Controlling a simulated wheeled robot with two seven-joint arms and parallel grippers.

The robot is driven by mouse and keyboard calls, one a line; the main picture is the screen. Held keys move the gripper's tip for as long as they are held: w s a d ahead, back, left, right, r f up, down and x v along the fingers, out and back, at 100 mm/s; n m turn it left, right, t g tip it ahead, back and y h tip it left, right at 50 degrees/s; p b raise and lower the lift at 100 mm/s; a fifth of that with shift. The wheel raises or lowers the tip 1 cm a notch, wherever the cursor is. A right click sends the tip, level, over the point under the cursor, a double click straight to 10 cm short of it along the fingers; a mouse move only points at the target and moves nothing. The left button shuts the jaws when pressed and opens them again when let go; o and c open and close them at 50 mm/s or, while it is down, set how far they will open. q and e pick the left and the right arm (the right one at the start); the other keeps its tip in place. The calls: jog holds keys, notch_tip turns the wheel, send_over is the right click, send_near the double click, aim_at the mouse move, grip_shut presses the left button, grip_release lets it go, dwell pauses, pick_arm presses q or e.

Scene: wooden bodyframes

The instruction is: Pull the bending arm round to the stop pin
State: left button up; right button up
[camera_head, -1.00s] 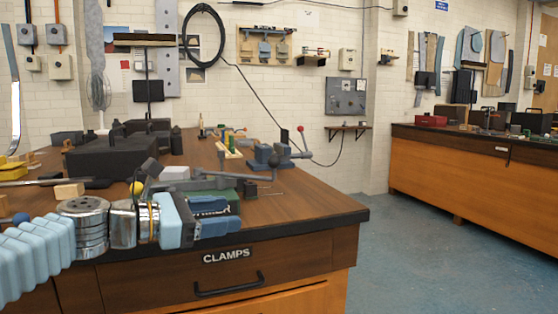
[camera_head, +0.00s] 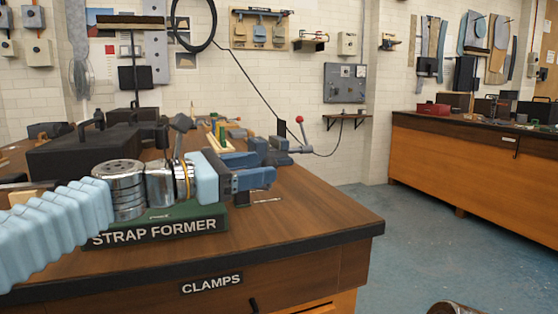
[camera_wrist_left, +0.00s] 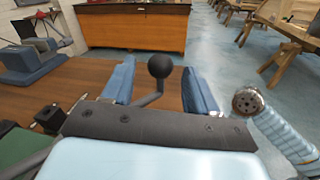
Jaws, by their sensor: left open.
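The strap former has a green base (camera_head: 190,225) with a "STRAP FORMER" label at the bench's front edge. My left gripper (camera_head: 262,170) is open and points right above the base, hiding much of the former in the head view. In the left wrist view a black ball knob (camera_wrist_left: 160,66) on a bent grey rod, apparently the bending arm's handle, stands between the two open blue fingers. It looks clear of both fingers; I cannot tell its depth. A grey lever (camera_head: 180,125) rises behind my wrist. I cannot make out the stop pin.
A blue vise (camera_head: 270,150) with a red-knobbed handle stands behind the gripper. A dark case (camera_head: 80,155) sits at the back left. The bench's right front corner (camera_head: 330,228) is clear. Another bench (camera_head: 450,160) stands across the blue floor.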

pick_arm(q)
jog(key=x, duration=0.5)
jog(key=shift+w+d+p, duration=0.15)
jog(key=shift+d+p, duration=0.1)
jog(key=shift+p, duration=0.05)
grip_shut()
